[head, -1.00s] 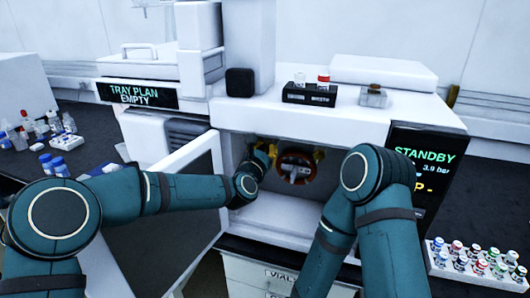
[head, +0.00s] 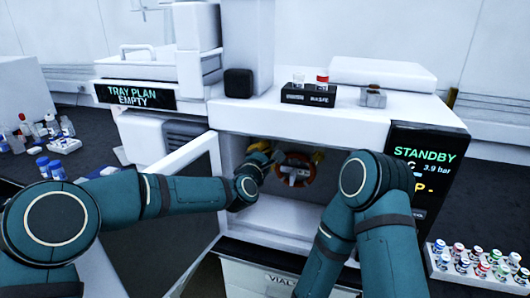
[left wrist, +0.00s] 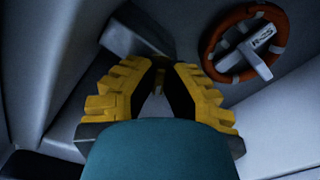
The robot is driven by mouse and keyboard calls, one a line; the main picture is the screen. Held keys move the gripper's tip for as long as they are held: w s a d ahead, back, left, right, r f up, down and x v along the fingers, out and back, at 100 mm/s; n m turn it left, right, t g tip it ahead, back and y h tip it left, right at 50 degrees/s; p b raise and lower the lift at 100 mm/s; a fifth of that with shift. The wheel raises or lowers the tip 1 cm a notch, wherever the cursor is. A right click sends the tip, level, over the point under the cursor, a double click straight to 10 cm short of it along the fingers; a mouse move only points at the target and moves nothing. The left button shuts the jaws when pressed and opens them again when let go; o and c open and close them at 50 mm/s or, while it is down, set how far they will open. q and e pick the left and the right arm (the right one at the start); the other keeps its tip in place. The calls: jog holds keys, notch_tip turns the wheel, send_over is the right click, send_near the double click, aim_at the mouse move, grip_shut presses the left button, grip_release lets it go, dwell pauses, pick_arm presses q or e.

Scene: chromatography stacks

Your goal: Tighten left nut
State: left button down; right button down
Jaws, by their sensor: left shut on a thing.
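My left gripper (head: 262,149) is inside the open white compartment, to the left of the orange-red ring (head: 308,179). In the left wrist view its yellow fingers with dark pads (left wrist: 158,68) come together on a small thing, mostly hidden between them; I cannot tell if it is the left nut. The ring (left wrist: 212,52) carries a pale grey bar-shaped fitting (left wrist: 243,60) and stands apart from these fingers, at upper right. A grey block-like piece (left wrist: 130,38) lies beyond the fingertips. A yellow part of my right gripper (head: 318,157) shows at the ring's right; its fingertips are hidden.
The compartment's white door (head: 200,165) stands open on the left. The instrument's screen (head: 425,170) reads STANDBY, 3.9 bar. A black vial holder (head: 308,96) stands on top. A vial rack (head: 470,272) is at lower right. The compartment floor (head: 275,220) looks clear.

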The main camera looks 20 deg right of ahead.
pick_arm(q)
jog(key=m, duration=0.5)
jog(key=shift+m, duration=0.4)
dwell(0.4)
jog(key=c, duration=1)
grip_release()
jog(key=shift+c, duration=0.2)
jog(key=v, duration=1.2)
jog(key=shift+f, duration=0.1)
